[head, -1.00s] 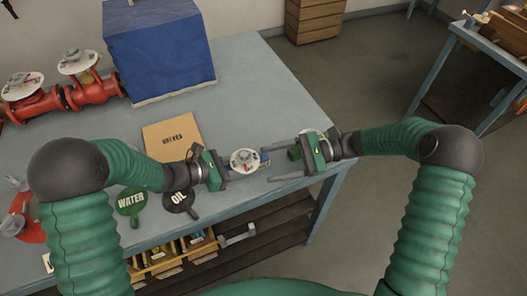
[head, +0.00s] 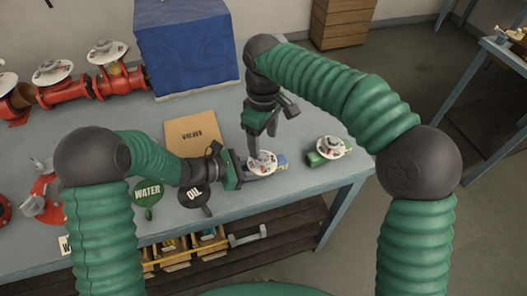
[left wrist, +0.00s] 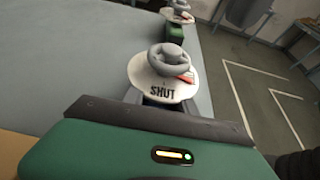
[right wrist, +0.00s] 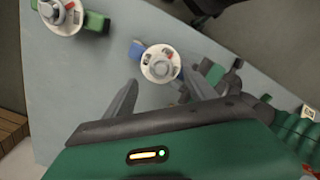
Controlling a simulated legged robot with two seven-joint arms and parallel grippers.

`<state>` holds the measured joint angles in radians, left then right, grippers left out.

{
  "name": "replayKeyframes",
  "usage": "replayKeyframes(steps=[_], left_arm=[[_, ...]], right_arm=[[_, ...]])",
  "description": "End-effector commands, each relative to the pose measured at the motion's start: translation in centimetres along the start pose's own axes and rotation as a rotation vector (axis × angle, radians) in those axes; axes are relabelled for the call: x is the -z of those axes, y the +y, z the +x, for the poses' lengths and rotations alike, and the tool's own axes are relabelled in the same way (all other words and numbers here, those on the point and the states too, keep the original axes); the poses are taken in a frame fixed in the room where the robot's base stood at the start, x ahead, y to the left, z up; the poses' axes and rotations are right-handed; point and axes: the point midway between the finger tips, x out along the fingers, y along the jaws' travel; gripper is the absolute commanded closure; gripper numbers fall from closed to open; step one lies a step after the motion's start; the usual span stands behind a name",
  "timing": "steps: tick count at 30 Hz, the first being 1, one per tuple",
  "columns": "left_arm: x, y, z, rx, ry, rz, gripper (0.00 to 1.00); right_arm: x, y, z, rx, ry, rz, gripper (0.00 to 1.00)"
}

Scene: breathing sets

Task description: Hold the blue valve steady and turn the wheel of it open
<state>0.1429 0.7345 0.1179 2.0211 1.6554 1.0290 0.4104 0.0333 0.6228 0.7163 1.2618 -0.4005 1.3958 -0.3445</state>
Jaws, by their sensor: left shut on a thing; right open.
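The blue valve stands on the table near its front edge. Its white dial and grey wheel (head: 262,163) face up, and its blue body (head: 281,161) shows at the right. In the left wrist view the dial (left wrist: 163,82) reads SHUT, with a red pointer beside the wheel. My left gripper (head: 243,174) is shut on the blue valve from the left; its fingers are mostly hidden. My right gripper (head: 256,148) points down from above, open, close to the wheel. In the right wrist view the blue valve's dial (right wrist: 161,63) lies just beyond and between the two fingertips (right wrist: 161,82).
A green valve (head: 327,149) stands to the right. Red valves on a pipe (head: 85,88), a blue-covered box (head: 188,45) and a cardboard box (head: 188,135) sit behind. WATER (head: 147,193) and OIL (head: 194,195) tags lie left of the left gripper.

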Motion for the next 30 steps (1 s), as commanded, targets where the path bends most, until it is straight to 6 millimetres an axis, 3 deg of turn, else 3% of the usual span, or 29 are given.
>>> replayKeyframes(steps=[3, 7, 18, 30], left_arm=[[0.0, 0.0, 0.0, 0.0, 0.001, 0.0, 1.0], [0.0, 0.0, 0.0, 0.0, 0.001, 0.0, 1.0], [0.1, 0.0, -0.1, -0.001, 0.001, 0.0, 1.0], [0.1, 0.0, -0.1, 0.0, 0.001, 0.0, 1.0]], right_arm=[[-0.1, -0.1, 2.9, 0.003, -0.004, 0.0, 0.35], [-0.1, 0.0, 5.0, 0.002, -0.003, 0.002, 0.35], [-0.1, 0.0, 6.0, 0.001, 0.0, 0.003, 0.37], [-0.1, 0.1, 5.9, 0.0, 0.0, 0.004, 0.89]])
